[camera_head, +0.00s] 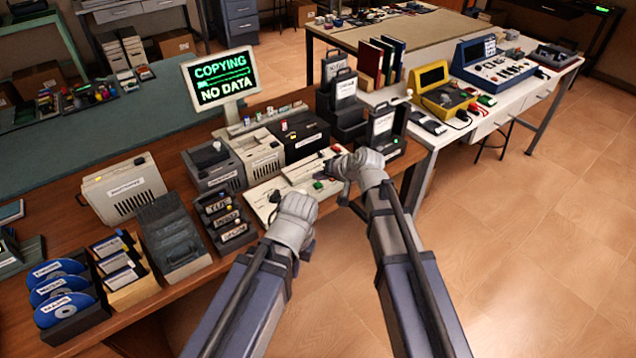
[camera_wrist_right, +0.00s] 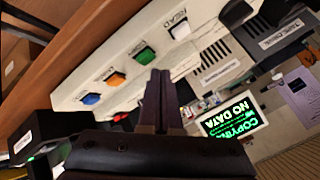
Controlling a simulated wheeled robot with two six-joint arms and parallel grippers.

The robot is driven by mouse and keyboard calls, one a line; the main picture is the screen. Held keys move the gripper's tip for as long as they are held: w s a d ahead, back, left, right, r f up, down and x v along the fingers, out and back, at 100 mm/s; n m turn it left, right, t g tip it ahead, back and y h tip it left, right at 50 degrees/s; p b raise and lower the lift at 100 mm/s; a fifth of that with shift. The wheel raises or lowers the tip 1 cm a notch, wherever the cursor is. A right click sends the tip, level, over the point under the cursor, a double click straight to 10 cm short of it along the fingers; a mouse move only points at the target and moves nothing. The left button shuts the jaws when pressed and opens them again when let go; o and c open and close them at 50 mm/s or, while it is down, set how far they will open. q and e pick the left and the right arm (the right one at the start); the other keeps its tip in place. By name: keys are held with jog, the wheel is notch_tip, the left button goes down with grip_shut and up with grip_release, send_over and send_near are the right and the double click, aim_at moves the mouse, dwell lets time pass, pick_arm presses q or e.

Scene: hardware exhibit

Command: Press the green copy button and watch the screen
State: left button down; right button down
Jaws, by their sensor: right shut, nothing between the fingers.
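The green button (camera_wrist_right: 146,56) is on a pale panel (camera_wrist_right: 70,98), in a row with white, orange and blue buttons. It also shows as a small green spot (camera_head: 318,185) in the head view. My right gripper (camera_head: 335,178) is shut and empty over the panel. In the right wrist view its fingertips (camera_wrist_right: 158,75) are just beside the green button; I cannot tell whether they touch it.
Grey drive boxes (camera_head: 214,165) stand behind the panel. A rack of labelled cartridges (camera_head: 228,220) stands to the left, with trays of blue discs (camera_head: 62,288) farther left. Black cases (camera_head: 383,130) stand at the right. Open floor (camera_head: 540,230) lies to the right.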

notch_tip(320, 180, up, 5)
jog(key=p, duration=0.5)
dwell(0.3)
dwell(0.5)
jog(key=s+d+f+n+g+h, duration=0.1)
jog(key=s+f+g+h, duration=0.1)
jog(key=s, duration=0.6)
jog(key=s+d+f+n+g+h, duration=0.1)
jog(key=s+d+n+g+h, duration=0.1)
jog(key=s, duration=0.7)
jog(key=s+d+f+n+g+h+p, duration=0.1)
jog(key=s+d+f+g+h, duration=0.1)
jog(key=s, duration=0.6)
jog(key=shift+s+d+f+g+h, duration=0.25)
jog(key=shift+s+f+g+h, duration=0.1)
jog(key=shift+g+h, duration=0.35)
dwell(1.6)
